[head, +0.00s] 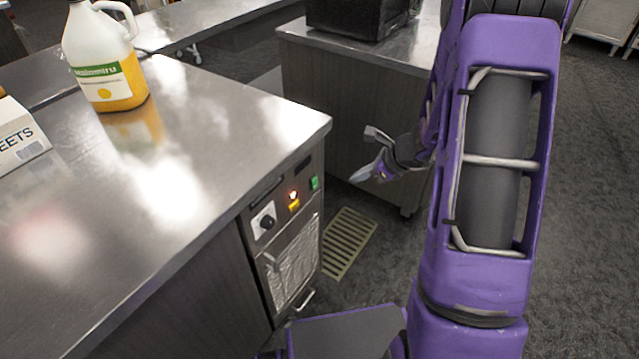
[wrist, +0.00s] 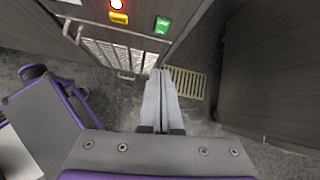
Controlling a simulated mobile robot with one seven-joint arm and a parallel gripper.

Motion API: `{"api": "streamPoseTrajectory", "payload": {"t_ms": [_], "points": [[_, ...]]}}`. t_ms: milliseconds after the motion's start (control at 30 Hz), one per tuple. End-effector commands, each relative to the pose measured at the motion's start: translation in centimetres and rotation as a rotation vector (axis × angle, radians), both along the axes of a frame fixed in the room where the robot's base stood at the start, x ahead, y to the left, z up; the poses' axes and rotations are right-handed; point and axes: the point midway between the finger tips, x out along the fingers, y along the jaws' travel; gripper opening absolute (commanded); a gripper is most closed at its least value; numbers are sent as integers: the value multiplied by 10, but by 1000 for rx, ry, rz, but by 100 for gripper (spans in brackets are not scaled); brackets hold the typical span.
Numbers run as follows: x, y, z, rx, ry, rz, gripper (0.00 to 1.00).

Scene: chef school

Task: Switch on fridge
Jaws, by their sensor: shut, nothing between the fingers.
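The fridge (head: 290,262) is built into the end of the steel counter, low down. Its front panel carries a dark knob (head: 265,221) on a white plate, a lit red-orange light (head: 293,195), a yellow switch (head: 294,205) and a green switch (head: 314,183). In the wrist view the light (wrist: 117,4), the yellow switch (wrist: 120,17) and the green switch (wrist: 162,24) show at the top. My gripper (head: 356,178) is shut and empty, to the right of the panel and apart from it. Its fingers (wrist: 159,74) point toward the panel's lower right side in the wrist view.
A yellow jug (head: 103,60) and a white box (head: 18,135) stand on the counter (head: 190,130). A second counter (head: 345,115) with a dark appliance (head: 355,15) stands behind my gripper. A floor grate (head: 349,241) lies in the gap between them.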

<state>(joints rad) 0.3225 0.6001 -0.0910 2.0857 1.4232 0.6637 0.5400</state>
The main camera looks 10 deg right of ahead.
Motion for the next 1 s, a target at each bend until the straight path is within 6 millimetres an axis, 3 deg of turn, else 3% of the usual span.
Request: {"api": "streamPoseTrajectory", "payload": {"t_ms": [200,667,1000], "points": [[-9,-7,-16,139,37,-98,0],[-8,-6,-19,155,40,-108,0],[17,22,-61,155,43,-105,0]]}}
